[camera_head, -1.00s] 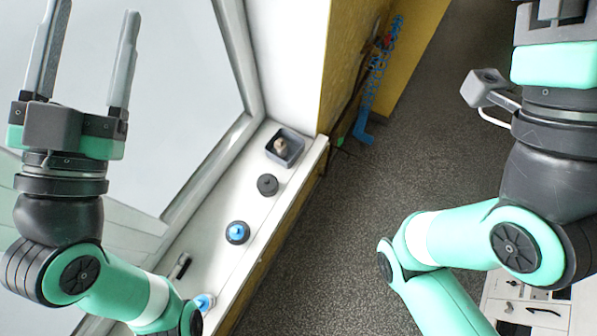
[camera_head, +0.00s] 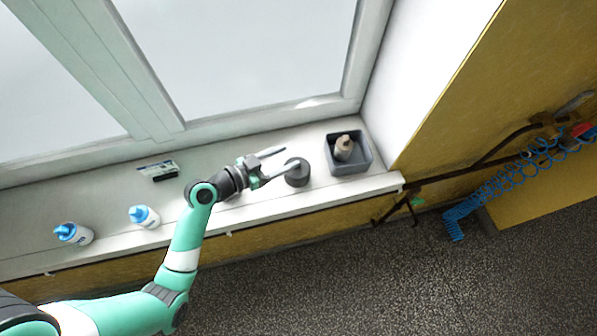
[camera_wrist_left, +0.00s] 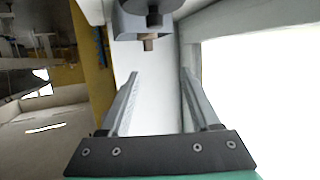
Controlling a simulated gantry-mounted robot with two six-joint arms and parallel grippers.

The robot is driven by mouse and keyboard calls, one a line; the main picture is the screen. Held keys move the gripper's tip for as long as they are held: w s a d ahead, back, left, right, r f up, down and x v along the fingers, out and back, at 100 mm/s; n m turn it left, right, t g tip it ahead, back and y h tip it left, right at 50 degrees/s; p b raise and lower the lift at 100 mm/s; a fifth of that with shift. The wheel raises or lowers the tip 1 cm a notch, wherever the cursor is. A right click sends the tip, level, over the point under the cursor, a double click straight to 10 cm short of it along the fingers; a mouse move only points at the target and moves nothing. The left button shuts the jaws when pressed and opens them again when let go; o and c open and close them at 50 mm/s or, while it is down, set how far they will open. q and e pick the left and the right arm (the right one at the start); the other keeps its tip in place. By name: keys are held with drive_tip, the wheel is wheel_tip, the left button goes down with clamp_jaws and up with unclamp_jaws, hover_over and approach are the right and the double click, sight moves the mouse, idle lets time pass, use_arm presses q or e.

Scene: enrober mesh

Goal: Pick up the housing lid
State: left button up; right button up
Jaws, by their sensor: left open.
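The housing lid (camera_head: 296,173) is a dark grey round piece with a raised centre, lying on the white sill. In the left wrist view, a dark round piece that looks like the lid (camera_wrist_left: 155,9) is cut off by the top edge, in front of the grey tray. My left gripper (camera_head: 283,159) is open, its fingers reaching over the sill to the lid in the head view, one fingertip overlapping the lid's edge. In the left wrist view nothing is between the fingers (camera_wrist_left: 160,76). Contact cannot be told. My right gripper is not in view.
A grey tray (camera_head: 362,168) holding a brownish bottle (camera_head: 343,147) stands right of the lid. Two blue-capped bottles (camera_head: 143,216) (camera_head: 73,233) and a card with a black piece (camera_head: 160,170) are on the left. The window frame (camera_head: 240,125) borders the sill behind.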

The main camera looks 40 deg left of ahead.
use_arm(q)
drive_tip(key=b, duration=0.2)
approach(305, 162)
drive_tip(key=shift+x, duration=1.05)
drive_tip(key=shift+w+r, duration=0.35)
drive_tip(key=shift+w, duration=0.65)
drive_tip(key=x, duration=0.5)
drive_tip(key=shift+w+d+f+b, duration=0.15)
drive_tip(key=shift+w+b, duration=0.15)
drive_tip(key=shift+b, duration=0.05)
clamp_jaws()
